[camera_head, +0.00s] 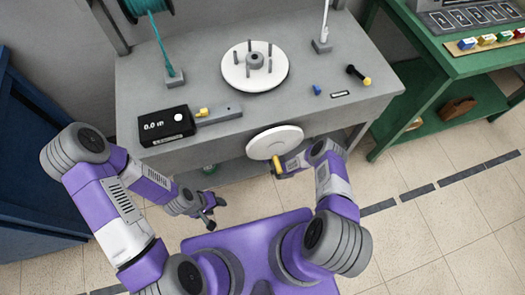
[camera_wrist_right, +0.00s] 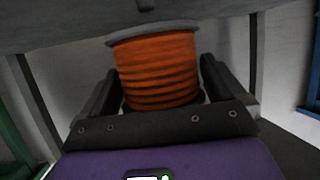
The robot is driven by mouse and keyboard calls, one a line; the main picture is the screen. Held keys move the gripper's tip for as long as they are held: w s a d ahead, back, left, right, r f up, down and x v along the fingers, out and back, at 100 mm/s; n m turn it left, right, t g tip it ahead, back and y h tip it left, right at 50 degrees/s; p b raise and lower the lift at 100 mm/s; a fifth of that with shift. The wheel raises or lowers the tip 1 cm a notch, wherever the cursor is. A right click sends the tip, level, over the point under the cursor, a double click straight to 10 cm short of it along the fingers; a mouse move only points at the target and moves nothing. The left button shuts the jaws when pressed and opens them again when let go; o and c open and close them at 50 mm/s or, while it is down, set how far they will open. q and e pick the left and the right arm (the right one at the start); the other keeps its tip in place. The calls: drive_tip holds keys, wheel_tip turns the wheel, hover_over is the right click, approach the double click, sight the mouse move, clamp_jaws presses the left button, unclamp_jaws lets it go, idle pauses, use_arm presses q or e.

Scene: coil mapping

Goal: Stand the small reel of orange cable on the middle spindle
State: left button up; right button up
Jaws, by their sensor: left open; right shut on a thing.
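The small reel of orange cable (camera_wrist_right: 158,70) sits between the fingers of my right gripper (camera_wrist_right: 157,88), with its grey flange facing up in the right wrist view. The right gripper is shut on it. In the head view only a small orange-yellow part of the reel (camera_head: 277,164) shows at my right gripper (camera_head: 283,168), below a white disc (camera_head: 274,142) at the workbench's front edge. My left gripper (camera_head: 208,212) is open and empty, in front of the bench and left of the right one.
On the grey workbench (camera_head: 215,145) are a white pegged turntable (camera_head: 240,84), a black meter (camera_head: 166,126), a cable guide (camera_head: 174,78) and a black-and-yellow tool (camera_head: 358,74). A teal reel (camera_head: 145,6) hangs at upper left. A green bench (camera_head: 425,88) stands at right.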

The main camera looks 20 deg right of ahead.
wheel_tip(320, 180, down, 7)
drive_tip(key=b, duration=0.4)
drive_tip(key=shift+w+r, duration=0.1)
drive_tip(key=shift+r, duration=0.2)
drive_tip(key=o, duration=0.9)
drive_tip(key=shift+f, duration=0.2)
drive_tip(key=shift+r, duration=0.1)
